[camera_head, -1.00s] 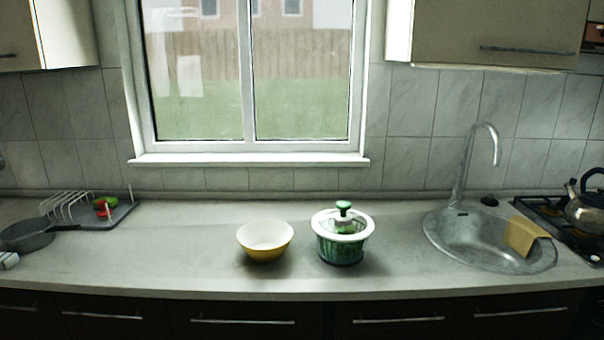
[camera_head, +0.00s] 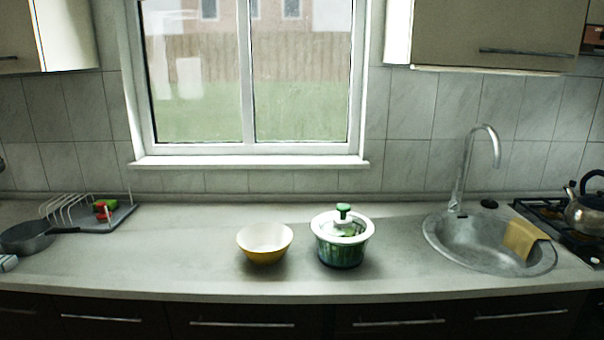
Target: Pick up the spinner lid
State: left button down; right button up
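The spinner lid (camera_head: 358,237) is white-rimmed with a green knob (camera_head: 343,208) standing up at its middle. It sits on top of the green salad spinner bowl (camera_head: 341,255), which stands upright on the counter, right of centre. Neither of my grippers shows in the head view.
A yellow bowl with a white inside (camera_head: 265,254) stands just left of the spinner. A pan (camera_head: 27,237) and rack lie far left. The counter between is clear.

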aim_at(357, 228)
jog(key=i+l+z, duration=0.2)
jog(key=i+z, duration=0.15)
jog(key=i+l+z, duration=0.15)
jog(key=i+z, duration=0.55)
